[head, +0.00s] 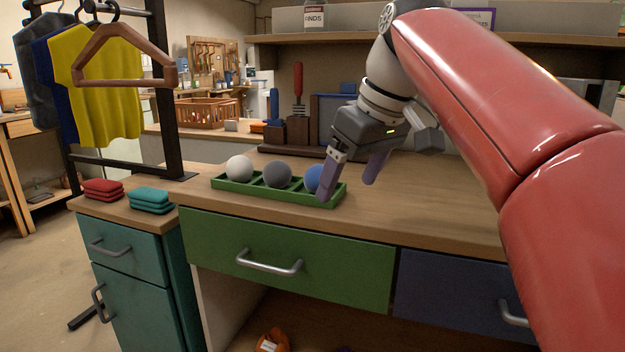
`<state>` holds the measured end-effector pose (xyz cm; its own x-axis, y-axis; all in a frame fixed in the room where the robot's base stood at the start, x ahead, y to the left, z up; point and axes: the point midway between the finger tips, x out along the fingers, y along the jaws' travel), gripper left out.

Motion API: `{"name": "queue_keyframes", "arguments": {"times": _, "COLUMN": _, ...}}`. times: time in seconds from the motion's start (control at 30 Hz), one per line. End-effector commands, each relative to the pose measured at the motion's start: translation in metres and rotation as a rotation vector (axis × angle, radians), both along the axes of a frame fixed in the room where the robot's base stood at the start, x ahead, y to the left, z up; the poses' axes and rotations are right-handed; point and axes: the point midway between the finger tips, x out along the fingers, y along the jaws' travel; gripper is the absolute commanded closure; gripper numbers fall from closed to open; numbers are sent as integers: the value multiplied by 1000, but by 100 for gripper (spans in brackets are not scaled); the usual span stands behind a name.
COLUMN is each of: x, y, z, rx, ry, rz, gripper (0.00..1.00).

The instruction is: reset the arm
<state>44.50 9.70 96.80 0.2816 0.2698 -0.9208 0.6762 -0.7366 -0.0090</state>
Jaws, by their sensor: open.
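My gripper (352,179) is open, with its two purple fingers apart and pointing down. It is over the right end of a green tray (232,187) on the wooden counter. The tray holds a white ball (239,168), a grey ball (277,175) and a blue ball (313,178) in a row. The left finger partly hides the blue ball; I cannot tell whether it touches the ball. The right finger is over the counter beyond the tray's right end. Nothing shows between the fingers.
A clothes rack (165,95) with hangers stands at the left. Red cloths (103,188) and teal cloths (150,200) lie on the left cabinet. A red-handled tool (298,80) stands in a block behind. The counter (440,205) right of the tray is clear. The green drawer (330,270) is shut.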

Motion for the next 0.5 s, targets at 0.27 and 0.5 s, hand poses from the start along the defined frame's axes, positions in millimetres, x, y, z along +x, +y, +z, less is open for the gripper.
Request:
{"name": "queue_keyframes", "arguments": {"times": 0.27, "x": -19, "y": -21, "z": -25, "rx": 17, "ry": 0, "rz": -127, "gripper": 21}}
{"name": "queue_keyframes", "arguments": {"times": 0.5, "x": -51, "y": -47, "z": -74, "rx": 31, "ry": -9, "rz": -304, "gripper": 21}}
